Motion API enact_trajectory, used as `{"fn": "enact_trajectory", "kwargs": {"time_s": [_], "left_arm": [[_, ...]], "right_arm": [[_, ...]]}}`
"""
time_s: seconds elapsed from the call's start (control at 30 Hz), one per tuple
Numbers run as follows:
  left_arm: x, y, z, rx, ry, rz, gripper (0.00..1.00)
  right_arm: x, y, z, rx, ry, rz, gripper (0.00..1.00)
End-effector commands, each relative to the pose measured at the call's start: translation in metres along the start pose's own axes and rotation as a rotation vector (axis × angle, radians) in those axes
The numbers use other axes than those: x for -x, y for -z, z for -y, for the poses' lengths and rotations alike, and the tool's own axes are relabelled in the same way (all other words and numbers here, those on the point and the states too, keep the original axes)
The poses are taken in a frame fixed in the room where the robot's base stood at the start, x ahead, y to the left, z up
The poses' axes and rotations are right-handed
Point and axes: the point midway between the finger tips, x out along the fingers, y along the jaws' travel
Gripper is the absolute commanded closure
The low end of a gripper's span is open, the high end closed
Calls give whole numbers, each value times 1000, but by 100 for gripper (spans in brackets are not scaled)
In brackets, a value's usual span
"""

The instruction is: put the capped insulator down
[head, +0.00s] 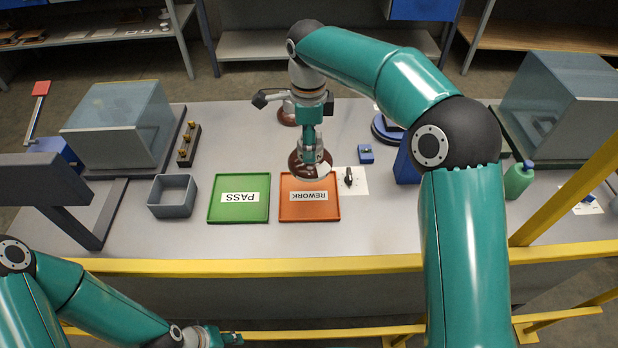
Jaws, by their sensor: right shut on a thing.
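My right gripper (311,142) points down and is shut on the capped insulator (300,170), a glossy dark brown disc with a pale rim. The insulator appears over the far edge of the orange REWORK tray (309,212). I cannot tell whether it touches the tray or hangs above it. The gripper hides its cap. The green PASS tray (239,213) lies just left and looks empty. A second brown insulator (287,117) stands farther back, partly hidden behind my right wrist. My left gripper (232,339) is low at the bottom edge, away from the bench; its jaws are unclear.
A grey open bin (173,196) sits left of the trays. A white card (350,181) with a dark tool lies to the right. Clear boxes (118,120) stand at both bench ends. A yellow rail (250,267) runs along the front edge.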

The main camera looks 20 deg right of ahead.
Motion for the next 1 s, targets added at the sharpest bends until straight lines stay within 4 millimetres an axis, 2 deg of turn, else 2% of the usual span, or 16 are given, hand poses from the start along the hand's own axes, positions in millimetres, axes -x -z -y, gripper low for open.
{"fn": "enact_trajectory", "kwargs": {"time_s": [0.1, 0.3, 0.57, 0.87, 1.0], "left_arm": [[0, 0, 0, 0, 0, 0, 60], [2, 0, -1, 0, 0, -1, 60], [3, 0, -1, 0, 0, -1, 60], [6, 0, -2, 0, 0, -1, 60], [7, 0, -2, 0, 0, -1, 60]], "right_arm": [[-26, 1, 0, -2, -1, 0, 100], [-62, 1, 0, -2, 1, 1, 100], [-79, 1, 1, -3, 3, 1, 100], [-113, 1, 0, -2, 1, 1, 100], [-118, 1, 1, -3, 4, 2, 100]]}}
